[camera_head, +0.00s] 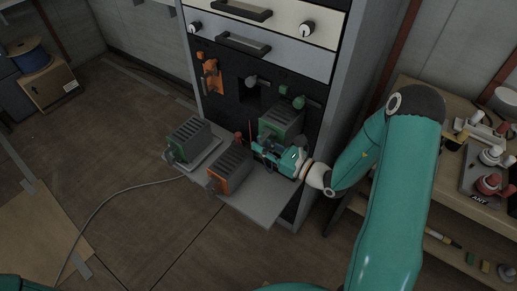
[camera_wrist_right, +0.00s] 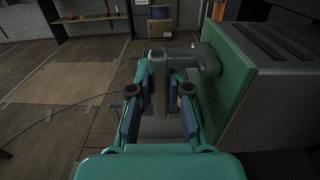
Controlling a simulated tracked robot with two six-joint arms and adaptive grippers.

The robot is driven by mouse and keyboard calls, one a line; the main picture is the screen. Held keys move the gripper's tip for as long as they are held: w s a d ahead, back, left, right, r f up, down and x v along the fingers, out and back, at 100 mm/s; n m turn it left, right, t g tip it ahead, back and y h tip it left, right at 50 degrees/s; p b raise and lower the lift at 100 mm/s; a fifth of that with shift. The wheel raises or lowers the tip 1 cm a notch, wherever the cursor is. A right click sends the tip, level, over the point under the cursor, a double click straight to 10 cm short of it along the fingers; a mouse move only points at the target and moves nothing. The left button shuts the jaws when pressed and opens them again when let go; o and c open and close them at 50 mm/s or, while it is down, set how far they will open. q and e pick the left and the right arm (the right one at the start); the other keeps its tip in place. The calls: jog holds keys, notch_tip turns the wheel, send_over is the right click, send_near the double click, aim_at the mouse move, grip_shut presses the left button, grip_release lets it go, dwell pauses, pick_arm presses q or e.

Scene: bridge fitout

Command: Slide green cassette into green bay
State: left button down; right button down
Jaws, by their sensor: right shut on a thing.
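The green cassette (camera_head: 283,122), a grey ribbed box with a green front plate, is at the right of the black rack panel, below green markers (camera_head: 299,102) at the green bay. How deep it sits in the bay is hard to tell. My right gripper (camera_head: 268,154) is in front of it, shut on its grey handle. In the right wrist view the handle (camera_wrist_right: 160,85) stands between the fingers, and the green front plate (camera_wrist_right: 228,75) is to the right. The bay's opening is hidden behind the cassette. My left gripper is not in view.
An orange-fronted cassette (camera_head: 232,168) stands on the grey shelf (camera_head: 262,206), left of my right gripper. Another cassette with a dark green front (camera_head: 188,138) sits on a light tray further left. An open slot (camera_head: 250,93) and orange fittings (camera_head: 210,77) are on the panel. A workbench (camera_head: 460,180) stands right.

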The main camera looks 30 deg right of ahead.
jog(key=shift+w+d+f+b, duration=0.15)
jog(key=shift+w+d, duration=0.35)
jog(key=shift+d, duration=0.7)
jog(key=shift+w+d+f+b, duration=0.1)
jog(key=shift+w+d+b, duration=0.25)
jog(key=shift+d, duration=0.8)
jog(key=shift+w+d+f+b, duration=0.1)
jog(key=shift+w+d, duration=0.5)
jog(key=shift+d, duration=0.6)
jog(key=shift+r, duration=0.1)
jog(key=c, duration=1)
grip_release()
jog(key=shift+f, duration=0.25)
jog(key=shift+s, duration=0.1)
jog(key=v, duration=1.2)
